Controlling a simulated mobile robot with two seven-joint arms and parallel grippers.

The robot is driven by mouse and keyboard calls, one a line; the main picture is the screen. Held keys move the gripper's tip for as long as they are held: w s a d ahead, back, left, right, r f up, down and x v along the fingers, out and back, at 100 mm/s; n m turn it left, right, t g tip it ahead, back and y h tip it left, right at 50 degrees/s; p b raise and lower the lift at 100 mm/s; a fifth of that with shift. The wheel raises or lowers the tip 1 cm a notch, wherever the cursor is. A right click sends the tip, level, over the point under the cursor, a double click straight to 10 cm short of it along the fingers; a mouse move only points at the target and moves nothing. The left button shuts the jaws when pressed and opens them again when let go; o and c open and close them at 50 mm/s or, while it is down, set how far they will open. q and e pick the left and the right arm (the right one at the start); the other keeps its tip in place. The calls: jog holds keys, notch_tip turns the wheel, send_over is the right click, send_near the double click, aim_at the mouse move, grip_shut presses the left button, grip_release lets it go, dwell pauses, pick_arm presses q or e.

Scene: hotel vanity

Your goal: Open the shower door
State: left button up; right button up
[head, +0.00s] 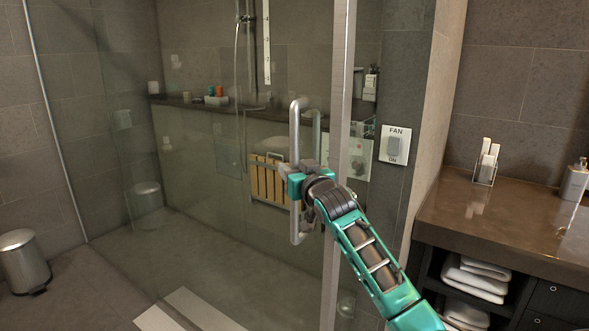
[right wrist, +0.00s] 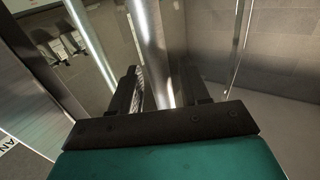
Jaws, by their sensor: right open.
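The glass shower door (head: 215,170) stands across the shower, with a metal post (head: 340,120) along its right side. Its vertical metal handle (head: 296,125) is a long loop on the glass. My right gripper (head: 285,170) is at the middle of the handle. In the right wrist view the open fingers of my right gripper (right wrist: 160,92) have the shiny handle bar (right wrist: 151,50) between them. I cannot tell whether either finger touches the bar. My left gripper is not in view.
A dark vanity counter (head: 500,215) with bottles and towels stands at the right. A FAN switch (head: 395,145) is on the wall by the post. A metal bin (head: 23,260) stands at the left. The floor before the door looks clear.

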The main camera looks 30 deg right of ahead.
jog(key=shift+w, duration=0.25)
jog(key=shift+c, duration=0.4)
grip_shut()
